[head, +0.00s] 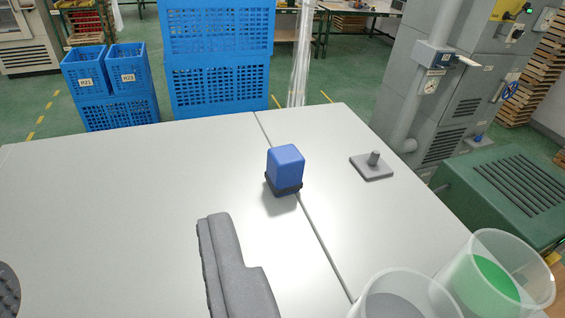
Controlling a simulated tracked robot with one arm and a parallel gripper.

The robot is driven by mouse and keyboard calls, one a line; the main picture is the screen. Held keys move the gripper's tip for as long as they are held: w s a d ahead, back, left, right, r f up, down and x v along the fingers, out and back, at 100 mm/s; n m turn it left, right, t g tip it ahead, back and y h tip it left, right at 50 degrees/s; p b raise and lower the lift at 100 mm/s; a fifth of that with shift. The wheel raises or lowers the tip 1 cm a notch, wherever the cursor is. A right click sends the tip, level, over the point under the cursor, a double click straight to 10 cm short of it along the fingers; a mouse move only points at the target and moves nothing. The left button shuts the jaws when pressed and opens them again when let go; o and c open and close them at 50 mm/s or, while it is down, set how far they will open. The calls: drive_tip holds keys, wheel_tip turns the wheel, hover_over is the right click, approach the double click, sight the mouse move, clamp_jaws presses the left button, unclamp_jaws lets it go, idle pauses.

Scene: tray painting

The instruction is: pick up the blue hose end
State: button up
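A blue rounded block (285,165) stands upright on the grey table, its lower edge set in a dark base. It is the only blue thing on the table and appears to be the blue hose end; no hose shows on it. My gripper (110,245) is at the lower left, nearer the camera than the block. One grey finger with a ridged inner edge shows at the bottom centre. Part of a dark, textured pad shows at the left edge. The wide gap between them looks empty. The block is beyond the gripper and to its right, apart from it.
A grey plate with a peg (372,166) lies right of the block. Two clear cups stand at the lower right, one holding green (497,283), the other grey (400,300). A seam crosses the table (130,180), whose left part is clear. Blue crates (218,92) stand behind.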

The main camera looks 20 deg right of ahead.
wheel_tip(320, 180, up, 5)
drive_tip(key=m+g+h+p, duration=0.15)
drive_tip(key=g+p, duration=0.55)
drive_tip(key=p, duration=0.9)
hover_over(288, 156)
drive_tip(key=s+a, duration=0.2)
drive_tip(key=s, duration=0.4)
drive_tip(key=w+f+g+p, duration=0.1)
drive_tip(key=f+p, duration=0.1)
drive_tip(key=f, duration=0.2)
drive_tip(key=w+d+f+n+g+y+p, duration=0.1)
drive_tip(key=f+p, duration=0.1)
drive_tip(key=f, duration=0.2)
drive_tip(key=w+d+f+n+g+y+p, duration=0.1)
drive_tip(key=w+f+g+p, duration=0.1)
drive_tip(key=f, duration=0.2)
drive_tip(key=shift+f+n, duration=0.2)
drive_tip(key=shift+n, duration=0.05)
drive_tip(key=shift+p+x, duration=1.05)
drive_tip(key=shift+x, duration=1.95)
drive_tip(key=shift+w+d+r, duration=0.15)
drive_tip(key=shift+w, duration=0.05)
drive_tip(key=c, duration=1)
